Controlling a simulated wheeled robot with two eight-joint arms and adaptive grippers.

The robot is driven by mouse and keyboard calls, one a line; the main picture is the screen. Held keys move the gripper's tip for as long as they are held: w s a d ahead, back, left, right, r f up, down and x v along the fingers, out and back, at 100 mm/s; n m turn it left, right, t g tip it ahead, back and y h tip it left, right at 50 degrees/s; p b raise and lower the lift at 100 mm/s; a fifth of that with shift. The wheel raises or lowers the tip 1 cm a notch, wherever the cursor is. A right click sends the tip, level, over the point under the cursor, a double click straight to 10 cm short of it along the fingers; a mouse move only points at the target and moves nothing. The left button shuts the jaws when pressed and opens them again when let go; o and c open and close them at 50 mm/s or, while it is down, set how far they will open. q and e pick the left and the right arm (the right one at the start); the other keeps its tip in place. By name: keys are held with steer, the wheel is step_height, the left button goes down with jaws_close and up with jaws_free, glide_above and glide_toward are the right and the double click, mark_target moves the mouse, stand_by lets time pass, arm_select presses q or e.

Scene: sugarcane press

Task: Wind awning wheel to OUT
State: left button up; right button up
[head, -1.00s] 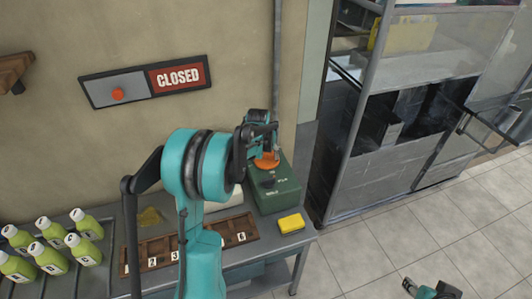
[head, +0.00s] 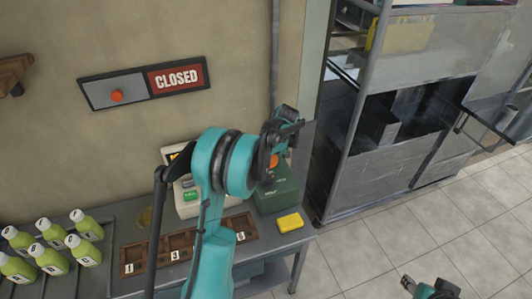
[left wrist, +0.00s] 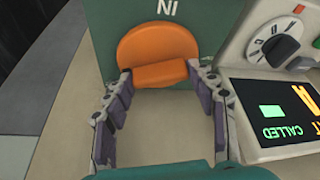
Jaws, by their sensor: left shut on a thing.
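The awning wheel (head: 273,161) is an orange disc with a raised orange bar on a green box (head: 278,196) at the right end of the bench. In the left wrist view the orange wheel (left wrist: 150,45) shows close up, with inverted lettering reading "IN" above it. My left gripper (left wrist: 160,73) is shut on the wheel's raised bar, one finger at each end. In the head view my left gripper (head: 274,150) partly hides the wheel. No OUT mark is readable. My right gripper (head: 430,288) is at the bottom right, cut off by the edge, away from the bench.
A yellow block (head: 290,222) lies in front of the green box. A white machine with a dial and lit display (left wrist: 275,105) stands beside the box. A numbered wooden tray (head: 160,252) and green bottles (head: 50,260) are to the left. A CLOSED sign (head: 178,79) hangs behind.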

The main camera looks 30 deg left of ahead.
arm_select(q)
steer(key=n+g, duration=0.1)
steer(key=n, duration=0.3)
steer(key=shift+w+n+g+p, duration=0.15)
steer(key=shift+n+g+p, duration=0.15)
steer(key=shift+g+p, duration=0.1)
steer(key=n+g, duration=0.1)
steer(key=n, duration=0.3)
steer(key=shift+w+n+g+p, duration=0.1)
steer(key=shift+n+g+p, duration=0.2)
steer(key=shift+g+p, duration=0.1)
steer(key=n+h, duration=0.1)
steer(key=n, duration=0.1)
steer(key=n+g+p, duration=0.1)
steer(key=n, duration=0.2)
steer(key=shift+w+a+g+h, duration=0.1)
steer(key=shift+a+g+h, duration=0.05)
steer(key=shift+g+h, duration=0.2)
steer(key=shift+n+g+h+p, duration=0.25)
steer(key=shift+n+h+p, duration=0.4)
steer(key=shift+n, duration=1.75)
steer(key=o, duration=1.2)
steer(key=shift+c, duration=0.2)
steer(key=shift+a, duration=0.1)
